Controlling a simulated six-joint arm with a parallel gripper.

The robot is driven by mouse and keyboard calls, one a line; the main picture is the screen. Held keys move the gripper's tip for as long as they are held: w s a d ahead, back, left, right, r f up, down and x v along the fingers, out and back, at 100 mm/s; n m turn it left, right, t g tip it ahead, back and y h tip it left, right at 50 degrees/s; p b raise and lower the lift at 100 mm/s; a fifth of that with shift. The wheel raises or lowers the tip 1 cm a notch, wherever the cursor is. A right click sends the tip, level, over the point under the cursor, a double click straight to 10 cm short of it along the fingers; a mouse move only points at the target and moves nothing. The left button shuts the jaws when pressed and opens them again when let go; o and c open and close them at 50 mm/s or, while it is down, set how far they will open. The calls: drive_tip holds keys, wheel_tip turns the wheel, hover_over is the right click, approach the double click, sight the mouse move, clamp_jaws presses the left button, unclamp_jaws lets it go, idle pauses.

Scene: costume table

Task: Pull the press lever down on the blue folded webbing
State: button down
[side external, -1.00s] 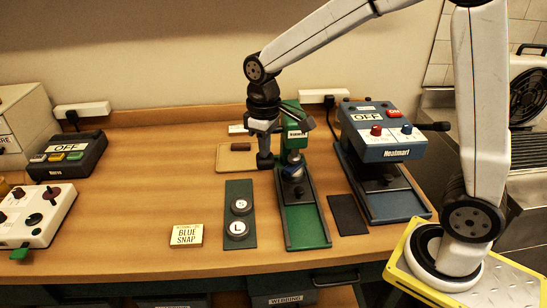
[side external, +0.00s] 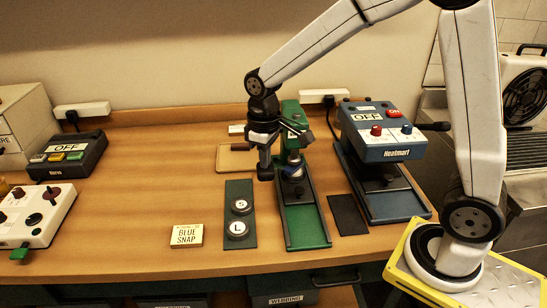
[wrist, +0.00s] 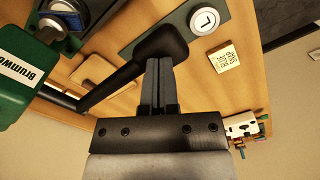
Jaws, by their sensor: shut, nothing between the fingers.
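The green press (side external: 291,113) stands at the back middle of the table, its green base (side external: 305,225) running toward the front. Its black lever handle (wrist: 160,42) crosses the wrist view, with its rod running down left. My gripper (side external: 265,172) is shut and empty beside the press's left side. In the wrist view its fingertips (wrist: 158,62) are right at the handle's thick end; I cannot tell if they touch it. A small blue piece (side external: 294,159) shows at the press head; I cannot tell whether it is the folded webbing.
A dark plate (side external: 240,190) with round S and L pieces lies left of the press base. A BLUE SNAP card (side external: 187,236) lies further left. A blue Heatmart press (side external: 383,150) stands at the right. A tan board (side external: 232,160) lies behind the gripper. The table's left middle is clear.

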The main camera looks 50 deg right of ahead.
drive_tip(key=shift+f, duration=0.1)
drive_tip(key=shift+w+d+f, duration=0.1)
drive_tip(key=shift+f, duration=1.2)
drive_tip(key=shift+w+d+f, duration=0.15)
drive_tip(key=shift+f, duration=0.55)
drive_tip(key=shift+w+d+f, duration=0.15)
drive_tip(key=shift+f, duration=0.5)
drive_tip(key=shift+w+d+f, duration=0.1)
drive_tip(key=shift+w+f, duration=0.05)
drive_tip(key=shift+f, duration=0.45)
idle(1.1)
drive_tip(key=shift+r, duration=0.1)
wheel_tip(320, 180, up, 15)
idle(1.8)
